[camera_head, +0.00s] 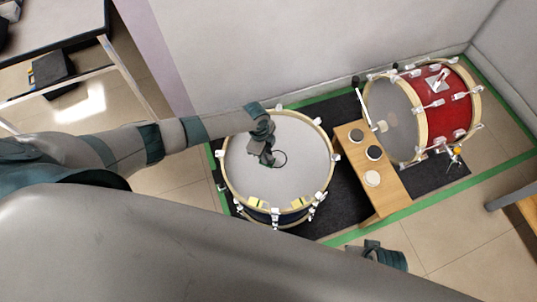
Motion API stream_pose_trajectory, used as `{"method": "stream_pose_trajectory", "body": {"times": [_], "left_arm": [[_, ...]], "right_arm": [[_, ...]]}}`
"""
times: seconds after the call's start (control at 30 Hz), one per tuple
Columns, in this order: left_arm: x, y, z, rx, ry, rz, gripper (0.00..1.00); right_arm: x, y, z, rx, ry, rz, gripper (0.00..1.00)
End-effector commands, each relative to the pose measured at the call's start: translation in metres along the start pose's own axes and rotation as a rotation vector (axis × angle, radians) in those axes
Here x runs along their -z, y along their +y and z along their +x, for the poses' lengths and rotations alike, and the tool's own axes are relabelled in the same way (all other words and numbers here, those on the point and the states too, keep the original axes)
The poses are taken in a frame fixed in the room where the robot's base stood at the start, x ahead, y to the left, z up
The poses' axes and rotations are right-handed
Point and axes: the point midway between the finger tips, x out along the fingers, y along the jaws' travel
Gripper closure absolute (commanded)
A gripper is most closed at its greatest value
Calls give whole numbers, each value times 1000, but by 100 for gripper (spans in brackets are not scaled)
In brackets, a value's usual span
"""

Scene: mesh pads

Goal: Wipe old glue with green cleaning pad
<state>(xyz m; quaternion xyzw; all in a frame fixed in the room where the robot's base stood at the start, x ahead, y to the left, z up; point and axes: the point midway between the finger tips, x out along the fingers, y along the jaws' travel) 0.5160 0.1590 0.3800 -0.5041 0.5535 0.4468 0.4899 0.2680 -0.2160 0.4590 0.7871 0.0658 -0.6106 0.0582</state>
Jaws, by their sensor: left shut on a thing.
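A large drum (300,135) lies with its pale round head facing up. My left gripper (267,160) reaches in from the left and points down over the middle of this head. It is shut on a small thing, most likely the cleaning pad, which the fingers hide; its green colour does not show. A thin dark ring mark (283,160) shows on the head beside the fingertips. I cannot tell whether it is glue, or whether the held thing touches the head. Part of my right arm's end (372,249) shows at the bottom; its fingers cannot be made out.
A wooden box (388,199) right of the drum bears two dark discs (374,153) and a pale disc (372,178). A red drum (447,102) stands on its side behind it. Two yellow pieces (257,202) lie at the drum's near rim. Metal lugs ring the drum.

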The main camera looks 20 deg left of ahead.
Motion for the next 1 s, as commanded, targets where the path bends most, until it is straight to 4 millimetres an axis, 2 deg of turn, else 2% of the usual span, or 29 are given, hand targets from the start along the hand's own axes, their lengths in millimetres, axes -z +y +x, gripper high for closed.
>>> {"method": "stream_pose_trajectory", "body": {"times": [0.27, 0.7, 1.0], "left_arm": [[4, -4, 1, 3, 3, 1, 100], [25, -25, 6, 3, 3, 1, 100], [27, -27, 6, 3, 3, 1, 100]], "right_arm": [[-1, 0, 3, 0, 0, 0, 69], [-4, 0, 15, 0, 0, 0, 69], [-4, 0, 16, 0, 0, 0, 69]]}}
